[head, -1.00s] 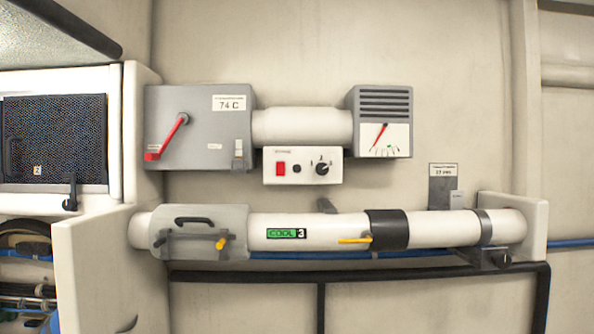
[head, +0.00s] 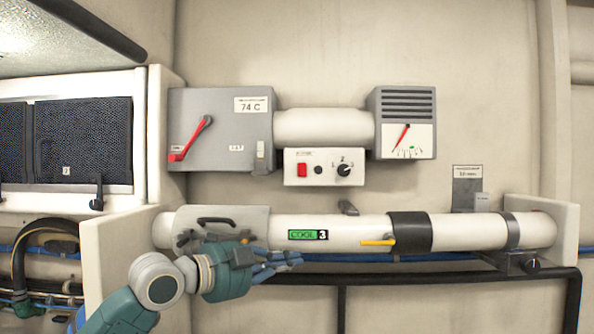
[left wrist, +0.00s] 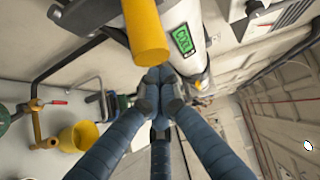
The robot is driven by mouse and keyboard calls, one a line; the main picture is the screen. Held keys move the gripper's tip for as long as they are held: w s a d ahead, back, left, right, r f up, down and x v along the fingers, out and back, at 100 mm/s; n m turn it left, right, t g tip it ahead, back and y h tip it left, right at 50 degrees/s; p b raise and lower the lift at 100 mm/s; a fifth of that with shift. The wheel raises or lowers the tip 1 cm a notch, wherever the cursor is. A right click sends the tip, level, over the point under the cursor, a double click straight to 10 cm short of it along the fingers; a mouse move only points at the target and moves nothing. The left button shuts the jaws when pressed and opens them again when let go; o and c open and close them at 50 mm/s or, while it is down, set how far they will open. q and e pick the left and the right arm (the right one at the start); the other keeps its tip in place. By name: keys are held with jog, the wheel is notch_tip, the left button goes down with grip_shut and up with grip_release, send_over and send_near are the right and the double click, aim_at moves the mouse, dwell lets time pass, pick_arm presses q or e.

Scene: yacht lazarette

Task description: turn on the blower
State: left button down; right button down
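The white control box (head: 325,167) with a red rocker switch (head: 302,170), a small black button (head: 318,170) and a black knob (head: 344,170) with number marks hangs on the wall under the upper white duct (head: 322,129). A gauge (head: 407,139) with a red needle is at the duct's right end. My left gripper (head: 298,259) is in front of the lower white pipe, below and left of the control box and apart from it. Its fingertips come together in the left wrist view (left wrist: 160,86), with nothing seen between them. My right gripper is out of view.
A grey box (head: 222,128) with a red lever and a "74 C" label is left of the duct. The lower pipe (head: 355,232) has a yellow lever (head: 377,242) and a black band. A yellow cylindrical part (left wrist: 146,32) is close in the left wrist view. Wall above is clear.

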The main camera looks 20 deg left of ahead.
pick_arm(q)
jog(key=s+a+r+m+t, duration=0.1)
jog(key=s+a+r, duration=0.1)
jog(key=r, duration=0.6)
jog(key=s+a+r+m+t+h, duration=0.1)
jog(key=s+a+r, duration=0.1)
jog(key=r, duration=0.6)
jog(key=shift+a+r+m+h, duration=0.2)
jog(key=shift+a+m+h, duration=0.1)
jog(key=shift+a+m, duration=0.15)
jog(key=shift+w, duration=0.15)
jog(key=p, duration=0.7)
send_near(302, 170)
jog(key=w+d+r, duration=0.2)
jog(key=w+d, duration=0.2)
jog(key=d, duration=0.1)
jog(key=shift+w+f, duration=0.15)
jog(key=shift+w, duration=0.2)
